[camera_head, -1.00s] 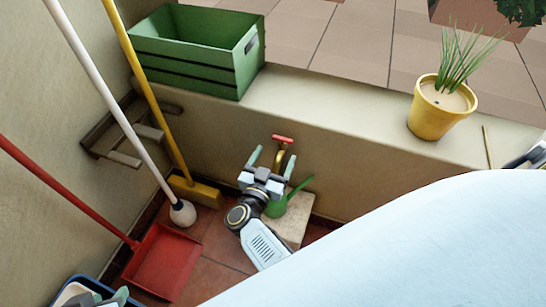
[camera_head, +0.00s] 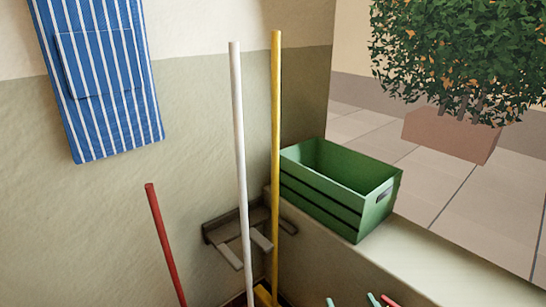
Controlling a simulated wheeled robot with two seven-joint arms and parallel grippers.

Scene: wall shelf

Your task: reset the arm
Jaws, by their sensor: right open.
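Only the two teal fingertips of my right gripper (camera_head: 351,301) show, at the bottom edge right of centre. They stand apart, with nothing visible between them. A bit of a red handle (camera_head: 390,300) shows just right of the right fingertip; whether they touch I cannot tell. The rest of my right gripper and arm is below the picture. My left gripper is not in view.
A green crate (camera_head: 325,206) stands on the pale ledge (camera_head: 430,262) at the right. White (camera_head: 239,150) and yellow (camera_head: 276,150) poles lean by a dark wall rack (camera_head: 222,232). A red pole (camera_head: 163,240) stands left. A striped blue cloth (camera_head: 100,85) hangs on the wall. A potted bush (camera_head: 450,135) is outside.

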